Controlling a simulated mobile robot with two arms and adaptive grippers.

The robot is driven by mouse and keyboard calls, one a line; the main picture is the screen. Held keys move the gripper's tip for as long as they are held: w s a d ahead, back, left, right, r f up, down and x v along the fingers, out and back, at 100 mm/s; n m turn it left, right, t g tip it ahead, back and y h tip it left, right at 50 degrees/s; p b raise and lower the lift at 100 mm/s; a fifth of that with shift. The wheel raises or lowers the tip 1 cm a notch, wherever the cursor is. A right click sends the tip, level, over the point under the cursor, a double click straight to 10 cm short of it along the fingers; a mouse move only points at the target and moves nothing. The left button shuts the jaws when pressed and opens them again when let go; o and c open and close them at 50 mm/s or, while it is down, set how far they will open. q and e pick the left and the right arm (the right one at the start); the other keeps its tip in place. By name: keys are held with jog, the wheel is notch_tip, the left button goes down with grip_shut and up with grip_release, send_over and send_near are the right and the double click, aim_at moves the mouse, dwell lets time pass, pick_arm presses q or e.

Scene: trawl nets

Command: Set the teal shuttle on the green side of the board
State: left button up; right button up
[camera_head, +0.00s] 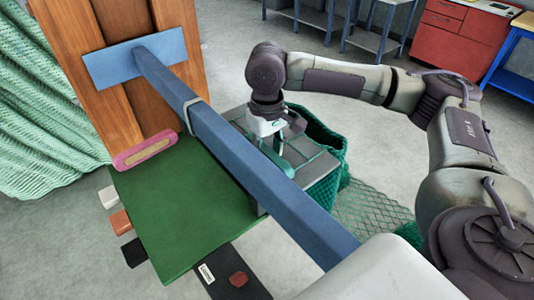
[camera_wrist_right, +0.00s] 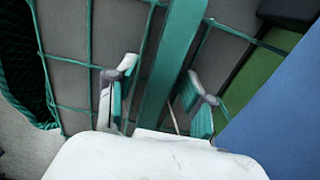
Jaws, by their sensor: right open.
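The teal shuttle (camera_wrist_right: 172,62) is a long flat teal bar lying over the grey side of the board (camera_wrist_right: 120,20) in the right wrist view. In the head view a small part of the shuttle (camera_head: 283,163) shows below my right gripper (camera_head: 273,145). My right gripper also shows in the wrist view (camera_wrist_right: 158,100), its teal-padded fingers apart, one on each side of the bar. The near end of the bar is hidden by the gripper's white body. The green side of the board (camera_head: 185,205) lies left of the blue beam. My left gripper is not in view.
A blue beam (camera_head: 235,150) crosses above the board between its green and grey sides. A pink shuttle (camera_head: 145,151) lies at the green side's far left edge. Green netting (camera_head: 370,205) hangs at the right. Much of the green surface is bare.

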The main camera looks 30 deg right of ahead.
grip_shut()
jog(key=shift+r, duration=0.1)
